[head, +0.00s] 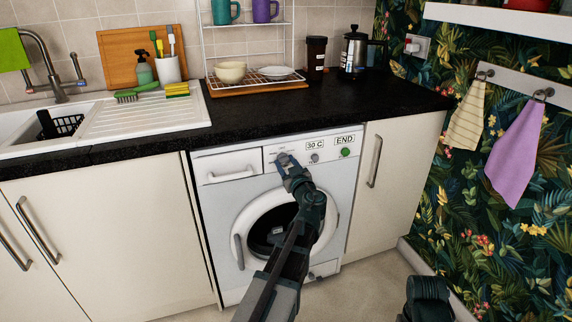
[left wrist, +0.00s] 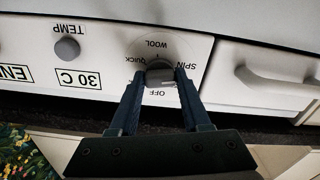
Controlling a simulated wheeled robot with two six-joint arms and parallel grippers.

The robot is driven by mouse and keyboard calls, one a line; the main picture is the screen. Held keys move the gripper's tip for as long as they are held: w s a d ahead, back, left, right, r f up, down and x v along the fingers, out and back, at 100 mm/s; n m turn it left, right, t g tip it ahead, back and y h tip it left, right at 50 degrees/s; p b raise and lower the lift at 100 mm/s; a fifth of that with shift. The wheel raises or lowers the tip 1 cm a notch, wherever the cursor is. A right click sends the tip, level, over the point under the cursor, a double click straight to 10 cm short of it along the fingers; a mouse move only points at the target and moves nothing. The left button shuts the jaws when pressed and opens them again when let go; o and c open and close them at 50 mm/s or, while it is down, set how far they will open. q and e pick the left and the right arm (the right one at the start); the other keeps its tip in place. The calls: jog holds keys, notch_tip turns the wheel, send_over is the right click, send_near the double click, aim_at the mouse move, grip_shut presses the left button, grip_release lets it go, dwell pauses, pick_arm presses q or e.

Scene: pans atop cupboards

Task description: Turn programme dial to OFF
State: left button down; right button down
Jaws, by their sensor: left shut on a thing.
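The programme dial (left wrist: 160,75) is a grey knob on the washing machine's white front panel. The wrist view shows it upside down, with the words WOOL, QUICK, SPIN and OFF around it. My left gripper (head: 284,161) reaches the panel in the head view and mostly hides the dial there. In the left wrist view the two dark fingers (left wrist: 158,78) stand on either side of the knob, shut on it. I cannot tell which word the dial points to. My right gripper is not in view; only a dark part of my right arm shows at the lower right.
A smaller TEMP knob (left wrist: 67,49) and the 30 C and END displays (head: 345,140) sit beside the dial. The detergent drawer (head: 228,167) is on its other side, and the round door (head: 240,240) below. The black worktop (head: 290,112) overhangs the panel.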

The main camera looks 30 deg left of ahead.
pick_arm(q)
jog(key=m, duration=2)
jog(key=shift+m, duration=0.3)
dwell(0.4)
jog(key=shift+c, duration=1.8)
grip_release()
jog(key=v, duration=1.4)
